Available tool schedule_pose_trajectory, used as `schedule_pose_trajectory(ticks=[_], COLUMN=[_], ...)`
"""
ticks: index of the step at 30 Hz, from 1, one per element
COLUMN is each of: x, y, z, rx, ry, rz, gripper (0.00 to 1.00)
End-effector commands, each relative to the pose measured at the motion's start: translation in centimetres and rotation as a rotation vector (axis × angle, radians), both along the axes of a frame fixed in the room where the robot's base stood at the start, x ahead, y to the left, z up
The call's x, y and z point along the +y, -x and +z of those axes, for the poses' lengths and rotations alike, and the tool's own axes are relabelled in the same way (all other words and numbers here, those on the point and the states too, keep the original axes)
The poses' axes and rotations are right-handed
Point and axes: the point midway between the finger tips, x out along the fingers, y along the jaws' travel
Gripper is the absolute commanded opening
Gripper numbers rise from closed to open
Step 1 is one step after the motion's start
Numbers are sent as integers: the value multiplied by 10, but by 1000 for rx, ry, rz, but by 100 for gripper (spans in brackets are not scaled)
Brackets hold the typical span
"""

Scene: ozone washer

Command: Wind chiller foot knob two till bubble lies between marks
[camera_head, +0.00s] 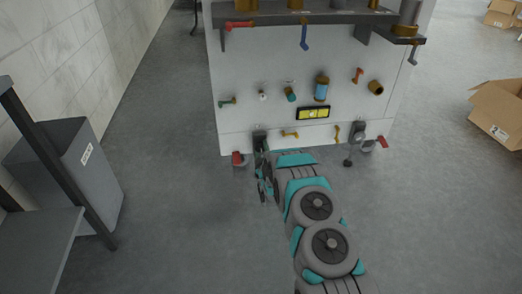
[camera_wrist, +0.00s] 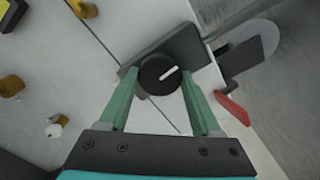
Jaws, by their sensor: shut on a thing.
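The chiller (camera_head: 240,65) is a white cabinet with a dark shelf. My gripper (camera_head: 262,160) is low at its left front foot. In the wrist view my gripper (camera_wrist: 160,80) has its green fingers on either side of a round black knob (camera_wrist: 153,85) with a white pointer line, shut on it. The pointer slants up to the right. A black-framed level with a yellow window (camera_head: 313,113) is on the cabinet front; its bubble is too small to place against the marks. A second foot knob (camera_head: 357,130) is at the right. Knob numbers are not readable.
Red levers (camera_head: 238,158) stick out by the feet. Valves and a blue cylinder (camera_head: 321,88) project from the front. A grey bin (camera_head: 75,165) and dark rack (camera_head: 45,225) stand left; cardboard boxes (camera_head: 500,115) lie right. The floor between is clear.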

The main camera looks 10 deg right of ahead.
Motion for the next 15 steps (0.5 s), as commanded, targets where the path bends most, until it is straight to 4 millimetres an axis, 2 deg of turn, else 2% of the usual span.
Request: schedule_pose_trajectory(ticks=[15], x=[1], y=[0], z=[-2], rx=[0], ry=[488], rz=[2], gripper=[10])
